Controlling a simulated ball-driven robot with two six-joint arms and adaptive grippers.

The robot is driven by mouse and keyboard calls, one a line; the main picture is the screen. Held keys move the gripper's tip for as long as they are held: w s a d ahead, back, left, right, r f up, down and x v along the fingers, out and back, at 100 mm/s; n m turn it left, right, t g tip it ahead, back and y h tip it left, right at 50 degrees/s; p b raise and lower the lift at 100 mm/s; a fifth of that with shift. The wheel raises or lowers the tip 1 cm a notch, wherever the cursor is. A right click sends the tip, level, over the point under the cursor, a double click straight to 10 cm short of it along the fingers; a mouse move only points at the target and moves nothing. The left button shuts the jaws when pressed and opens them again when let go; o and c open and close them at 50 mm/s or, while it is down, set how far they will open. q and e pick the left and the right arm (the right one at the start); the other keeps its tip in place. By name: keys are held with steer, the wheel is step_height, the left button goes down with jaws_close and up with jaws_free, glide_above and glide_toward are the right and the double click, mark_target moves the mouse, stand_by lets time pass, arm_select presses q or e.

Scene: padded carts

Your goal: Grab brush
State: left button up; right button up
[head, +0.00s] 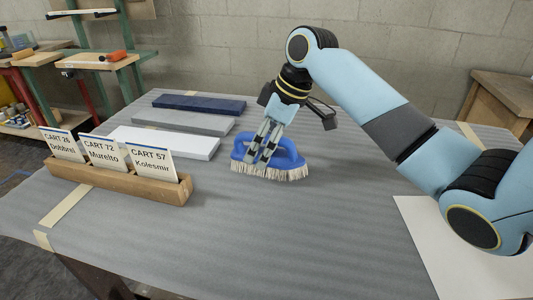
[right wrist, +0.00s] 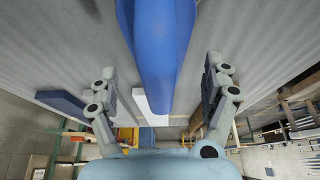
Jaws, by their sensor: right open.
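A blue brush (head: 288,158) with pale bristles stands bristles down on the grey padded table (head: 230,235). My right gripper (head: 259,160) is at the brush, pointing down over its left part. In the right wrist view, the brush's blue handle (right wrist: 165,50) runs between the two spread fingers of the right gripper (right wrist: 163,88), with a gap on each side. The right gripper is open. My left gripper is in neither view.
A wooden holder (head: 120,182) with several cart cards stands at the left. White (head: 165,142), grey (head: 190,121) and dark blue (head: 200,104) slabs lie behind it. A white sheet (head: 440,245) lies at the right. The front middle of the table is clear.

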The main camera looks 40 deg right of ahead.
steer(key=x, duration=0.2)
steer(key=shift+w+f, duration=0.1)
steer(key=shift+f, duration=0.15)
steer(key=c, duration=1.4)
